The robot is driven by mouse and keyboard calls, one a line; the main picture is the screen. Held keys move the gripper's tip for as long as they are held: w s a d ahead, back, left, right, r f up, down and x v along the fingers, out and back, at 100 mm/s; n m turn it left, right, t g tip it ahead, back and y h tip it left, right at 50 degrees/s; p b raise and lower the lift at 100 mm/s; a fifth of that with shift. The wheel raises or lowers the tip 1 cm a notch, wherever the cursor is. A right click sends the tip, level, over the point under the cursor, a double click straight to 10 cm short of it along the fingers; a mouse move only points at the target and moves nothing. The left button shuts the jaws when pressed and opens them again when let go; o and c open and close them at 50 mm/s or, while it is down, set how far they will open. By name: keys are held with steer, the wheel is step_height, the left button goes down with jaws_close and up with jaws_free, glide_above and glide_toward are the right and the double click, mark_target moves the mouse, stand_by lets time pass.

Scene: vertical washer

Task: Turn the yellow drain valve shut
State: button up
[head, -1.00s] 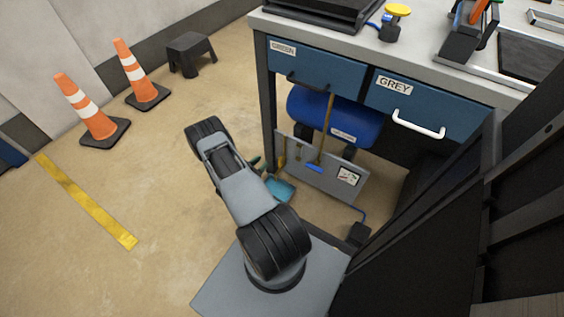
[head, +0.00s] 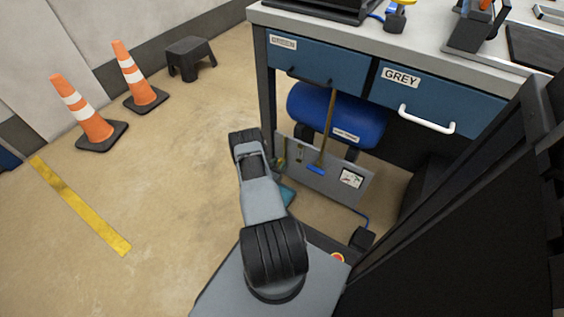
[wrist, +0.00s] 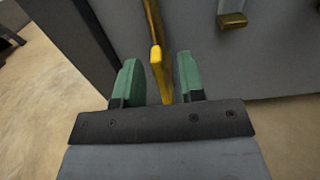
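The yellow drain valve shows in the wrist view as a narrow yellow lever (wrist: 156,62), with its near end pointing at the camera. My gripper (wrist: 159,72) has two green fingers standing apart, one on each side of the lever. Gaps show between the lever and both fingers, so the gripper is open and not clamped on it.
A brass fitting (wrist: 232,20) is on the panel right of the lever. A blue tank (head: 352,122) lies behind the panel, under drawers with a white handle (head: 427,123). The floor at left is clear up to the cones (head: 93,122).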

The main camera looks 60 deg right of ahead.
mark_target(279, 164)
steer(key=shift+d+b, duration=0.35)
steer(key=shift+d, duration=1.25)
jaws_close()
